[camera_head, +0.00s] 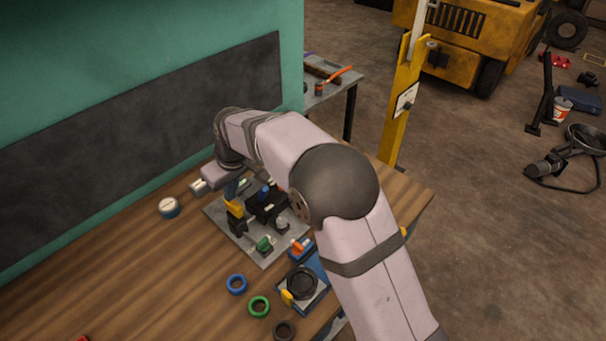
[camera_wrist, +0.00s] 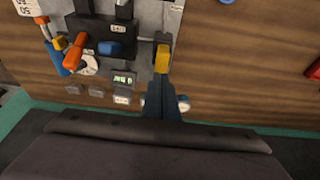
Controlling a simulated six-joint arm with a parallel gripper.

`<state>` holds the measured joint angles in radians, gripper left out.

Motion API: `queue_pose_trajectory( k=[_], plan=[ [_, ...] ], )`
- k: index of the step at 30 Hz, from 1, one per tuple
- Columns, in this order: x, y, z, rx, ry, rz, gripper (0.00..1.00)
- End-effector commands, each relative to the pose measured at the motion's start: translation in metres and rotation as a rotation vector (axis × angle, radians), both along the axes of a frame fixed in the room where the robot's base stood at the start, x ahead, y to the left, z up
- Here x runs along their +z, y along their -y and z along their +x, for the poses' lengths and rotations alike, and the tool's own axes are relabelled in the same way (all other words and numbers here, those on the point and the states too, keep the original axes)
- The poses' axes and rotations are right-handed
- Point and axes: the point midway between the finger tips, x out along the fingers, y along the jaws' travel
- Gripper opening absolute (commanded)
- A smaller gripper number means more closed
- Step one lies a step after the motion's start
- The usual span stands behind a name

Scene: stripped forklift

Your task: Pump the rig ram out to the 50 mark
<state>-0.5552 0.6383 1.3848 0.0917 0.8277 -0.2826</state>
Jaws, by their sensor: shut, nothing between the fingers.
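The rig is a grey plate (camera_head: 264,251) on the wooden bench, carrying black blocks. A yellow piece (camera_head: 234,208) stands on its left side and also shows in the wrist view (camera_wrist: 163,58).
A blue tray with a black ring (camera_head: 301,283) stands in front of the plate. Blue (camera_head: 236,284), green (camera_head: 259,306) and brown (camera_head: 284,330) rings lie nearby. A round tin (camera_head: 168,207) sits left of the plate. The bench's left front is mostly clear; a wall panel rises behind.

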Motion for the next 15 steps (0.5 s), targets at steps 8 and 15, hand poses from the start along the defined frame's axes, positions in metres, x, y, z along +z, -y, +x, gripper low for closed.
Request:
queue_pose_trajectory(
  k=[8, 15],
  plan=[
    [-0.013, 0.000, 0.000, 0.000, -0.001, -0.001, 0.00],
    [-0.013, 0.000, 0.000, 0.000, -0.001, -0.001, 0.00]
  ],
)
